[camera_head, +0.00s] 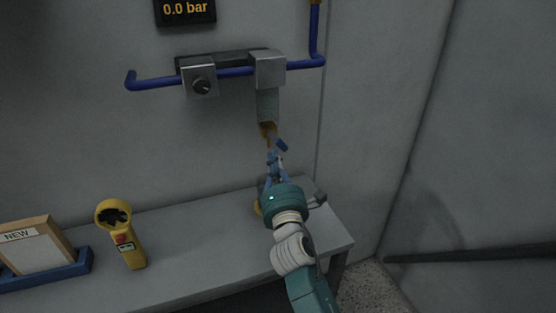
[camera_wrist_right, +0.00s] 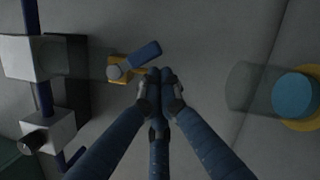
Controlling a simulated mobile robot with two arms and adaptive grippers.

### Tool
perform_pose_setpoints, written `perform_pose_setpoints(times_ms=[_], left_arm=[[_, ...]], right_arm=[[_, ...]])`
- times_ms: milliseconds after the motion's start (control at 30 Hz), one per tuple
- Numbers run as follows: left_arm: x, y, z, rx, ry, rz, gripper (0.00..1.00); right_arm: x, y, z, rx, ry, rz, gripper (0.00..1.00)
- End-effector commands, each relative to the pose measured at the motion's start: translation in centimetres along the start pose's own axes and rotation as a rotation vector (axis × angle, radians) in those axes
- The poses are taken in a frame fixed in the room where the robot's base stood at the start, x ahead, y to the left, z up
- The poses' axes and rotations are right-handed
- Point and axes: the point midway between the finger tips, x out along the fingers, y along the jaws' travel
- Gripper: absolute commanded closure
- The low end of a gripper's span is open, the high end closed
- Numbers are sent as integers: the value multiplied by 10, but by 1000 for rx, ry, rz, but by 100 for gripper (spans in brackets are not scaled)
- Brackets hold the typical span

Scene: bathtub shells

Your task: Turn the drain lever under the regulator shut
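The regulator block (camera_head: 268,68) is on the wall pipe, with a grey bowl (camera_head: 267,104) under it. A brass drain (camera_head: 267,130) hangs below the bowl. Its blue lever (camera_head: 281,145) sticks out at a slant to the drain's body. In the right wrist view the brass drain (camera_wrist_right: 121,70) and the slanted blue lever (camera_wrist_right: 145,53) show left of and above my fingertips. My right gripper (camera_head: 273,160) is just below the lever. In the wrist view its fingertips (camera_wrist_right: 160,76) are together, with nothing seen between them. Contact with the lever is unclear. My left gripper is out of view.
A clear cup with blue and yellow parts (camera_wrist_right: 291,95) stands below the drain, mostly hidden in the head view. A knob box (camera_head: 200,79) and a display reading 0.0 bar (camera_head: 185,9) are on the wall. A yellow handheld device (camera_head: 125,235) stands on the bench (camera_head: 190,235).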

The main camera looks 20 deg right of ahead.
Motion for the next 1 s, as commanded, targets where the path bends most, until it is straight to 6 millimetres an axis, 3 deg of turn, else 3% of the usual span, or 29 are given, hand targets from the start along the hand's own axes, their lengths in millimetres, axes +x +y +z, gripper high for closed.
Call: perform_pose_setpoints(times_ms=[300, 1000], left_arm=[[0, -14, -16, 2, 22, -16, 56], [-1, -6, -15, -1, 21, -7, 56]], right_arm=[[0, 0, 0, -2, 0, 0, 100], [2, -5, 6, -116, 0, 28, 100]])
